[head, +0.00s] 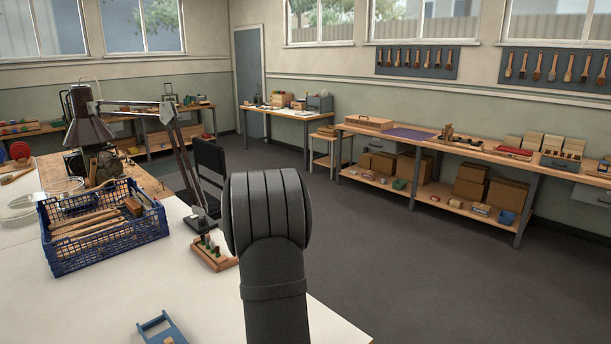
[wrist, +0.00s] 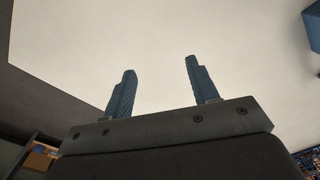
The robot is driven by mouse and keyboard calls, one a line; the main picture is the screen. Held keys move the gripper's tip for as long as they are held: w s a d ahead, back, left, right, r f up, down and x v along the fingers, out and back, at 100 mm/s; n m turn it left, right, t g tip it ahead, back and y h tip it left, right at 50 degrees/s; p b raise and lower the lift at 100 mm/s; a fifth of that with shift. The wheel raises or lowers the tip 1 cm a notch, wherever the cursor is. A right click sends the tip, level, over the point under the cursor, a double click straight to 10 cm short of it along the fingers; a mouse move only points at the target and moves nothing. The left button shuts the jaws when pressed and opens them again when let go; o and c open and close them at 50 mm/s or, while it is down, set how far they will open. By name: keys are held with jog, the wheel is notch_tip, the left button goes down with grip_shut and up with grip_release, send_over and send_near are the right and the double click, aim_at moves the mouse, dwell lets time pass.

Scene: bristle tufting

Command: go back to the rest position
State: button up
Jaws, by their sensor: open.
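My gripper (wrist: 160,88) shows in the wrist view with its two blue-grey fingers apart and nothing between them. Beyond the fingers is the bare white tabletop (wrist: 150,30). In the head view a dark grey link of my arm rises in the middle; the fingers are not visible there. The white table (head: 130,290) lies at the lower left in that view.
A blue crate (head: 110,250) with wooden handles stands on the table. A small wooden block with upright pieces (head: 214,255) sits close left of my arm. A blue frame-like part (head: 162,330) lies at the front. A desk lamp (head: 88,120) stands behind. Open floor lies right.

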jog(key=shift+w+d+f, duration=0.1)
jog(key=shift+w+d, duration=0.1)
jog(key=shift+d, duration=0.6)
dwell(0.9)
